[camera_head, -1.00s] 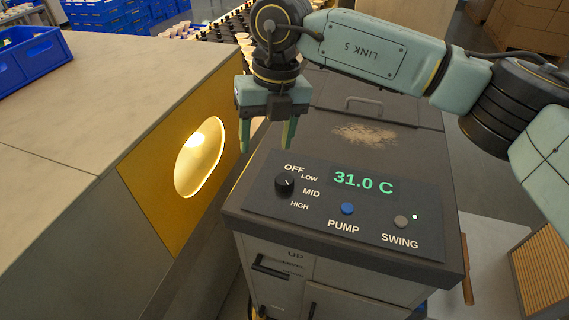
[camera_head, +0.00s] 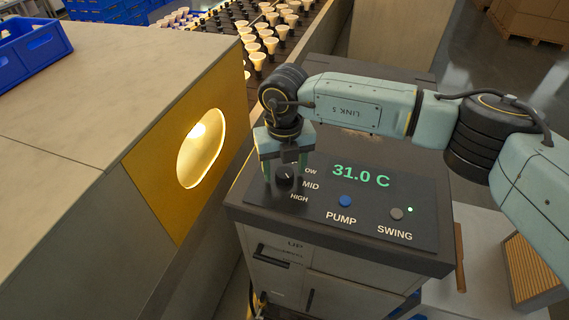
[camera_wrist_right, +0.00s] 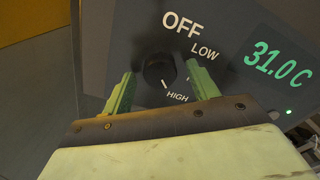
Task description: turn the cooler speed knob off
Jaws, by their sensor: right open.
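The black round cooler speed knob (camera_head: 286,176) is on the dark control panel (camera_head: 370,218) on top of the cooler. It also shows in the right wrist view (camera_wrist_right: 157,68), where its small white mark sits at the lower right, towards HIGH. My right gripper (camera_head: 285,177) is open and points down over the knob. In the wrist view its green fingers (camera_wrist_right: 160,73) stand on either side of the knob, with gaps visible. It hides the OFF label in the head view. My left gripper is not in view.
A cabinet with a glowing opening (camera_head: 201,148) stands close on the left.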

